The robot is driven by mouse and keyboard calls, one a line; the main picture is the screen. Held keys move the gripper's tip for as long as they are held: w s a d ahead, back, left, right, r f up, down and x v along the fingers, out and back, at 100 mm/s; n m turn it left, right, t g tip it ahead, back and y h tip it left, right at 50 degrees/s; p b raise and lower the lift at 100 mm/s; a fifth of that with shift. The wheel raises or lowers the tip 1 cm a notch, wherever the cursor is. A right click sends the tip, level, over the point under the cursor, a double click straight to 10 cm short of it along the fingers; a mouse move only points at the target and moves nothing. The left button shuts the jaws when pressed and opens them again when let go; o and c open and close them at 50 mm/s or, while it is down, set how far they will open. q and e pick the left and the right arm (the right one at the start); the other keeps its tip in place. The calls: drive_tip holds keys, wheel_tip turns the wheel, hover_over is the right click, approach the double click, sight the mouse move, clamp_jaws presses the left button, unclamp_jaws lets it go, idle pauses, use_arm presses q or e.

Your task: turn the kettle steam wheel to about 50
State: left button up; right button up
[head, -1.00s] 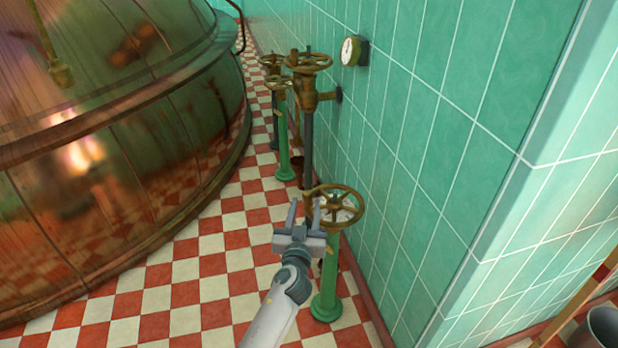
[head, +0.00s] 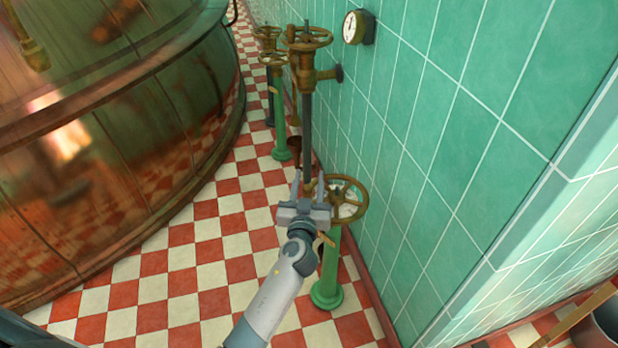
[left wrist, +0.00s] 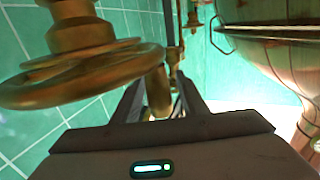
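A brass handwheel (head: 358,204) sits on a green post (head: 328,275) beside the tiled wall. My left gripper (head: 308,186) is at the left side of this wheel, fingers pointing away from me. In the left wrist view the wheel's rim (left wrist: 60,88) looms large at the left. A brass knob-like piece (left wrist: 158,92) shows between the open fingers (left wrist: 158,100); I cannot tell whether they touch it. A round white-faced gauge (head: 352,27) is on the wall; its reading is too small to tell. No label shows which wheel is the steam wheel. My right gripper is not in view.
Another brass wheel (head: 307,37) stands higher on a dark pipe behind, with further wheels (head: 268,34) beyond it. A large copper kettle (head: 110,150) fills the left. The checkered floor (head: 205,255) between is clear. A grey bucket (head: 602,328) is at the lower right.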

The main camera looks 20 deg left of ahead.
use_arm(q)
drive_tip(key=shift+c, duration=0.3)
clamp_jaws()
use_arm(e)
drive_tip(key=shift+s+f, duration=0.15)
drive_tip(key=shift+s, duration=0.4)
use_arm(q)
drive_tip(key=shift+w+a+m+h, duration=0.1)
drive_tip(key=shift+w+m+h, duration=0.2)
drive_tip(key=shift+h, duration=0.2)
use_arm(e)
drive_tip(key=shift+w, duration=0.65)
use_arm(q)
drive_tip(key=shift+o, duration=0.3)
unclamp_jaws()
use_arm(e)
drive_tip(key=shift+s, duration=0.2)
